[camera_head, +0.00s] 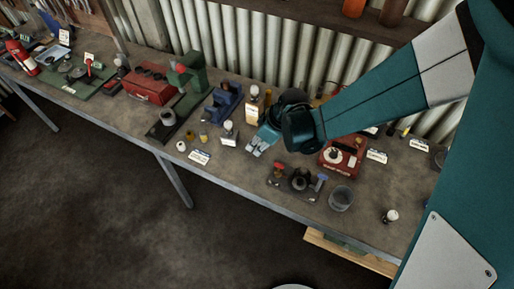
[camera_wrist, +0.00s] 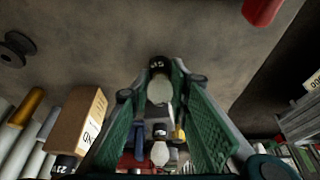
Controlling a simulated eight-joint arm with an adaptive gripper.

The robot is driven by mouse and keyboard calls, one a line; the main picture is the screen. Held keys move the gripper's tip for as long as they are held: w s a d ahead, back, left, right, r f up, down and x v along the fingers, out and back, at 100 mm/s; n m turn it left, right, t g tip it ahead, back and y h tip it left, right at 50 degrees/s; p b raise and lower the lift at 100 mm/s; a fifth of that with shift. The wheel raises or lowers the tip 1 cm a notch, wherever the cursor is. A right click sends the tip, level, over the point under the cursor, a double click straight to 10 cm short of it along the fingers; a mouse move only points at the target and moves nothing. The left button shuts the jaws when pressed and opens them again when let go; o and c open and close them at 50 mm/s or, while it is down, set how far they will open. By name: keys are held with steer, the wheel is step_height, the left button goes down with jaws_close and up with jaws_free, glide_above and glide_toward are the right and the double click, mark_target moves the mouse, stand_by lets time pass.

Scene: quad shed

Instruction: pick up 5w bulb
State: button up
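In the wrist view a white bulb (camera_wrist: 159,88) with a black base is between the two green finger pads, toward their tips. Its base carries white marking that looks upside down, too small to read for certain. My gripper (camera_wrist: 165,82) is open, with a gap visible beside the bulb. In the head view my gripper (camera_head: 256,147) is low over the workbench, its fingertips pointing left and toward the front edge. A white bulb (camera_head: 229,126) stands just left of the fingers. I cannot tell whether it is the bulb between them.
Another bulb (camera_wrist: 160,154) and a cardboard box (camera_wrist: 80,124) show in the wrist view. The front strip is partly clear.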

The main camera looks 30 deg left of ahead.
steer(key=shift+r, duration=0.1)
steer(key=shift+c, duration=0.4)
steer(key=shift+r+p, duration=0.3)
steer(key=shift+r, duration=4.65)
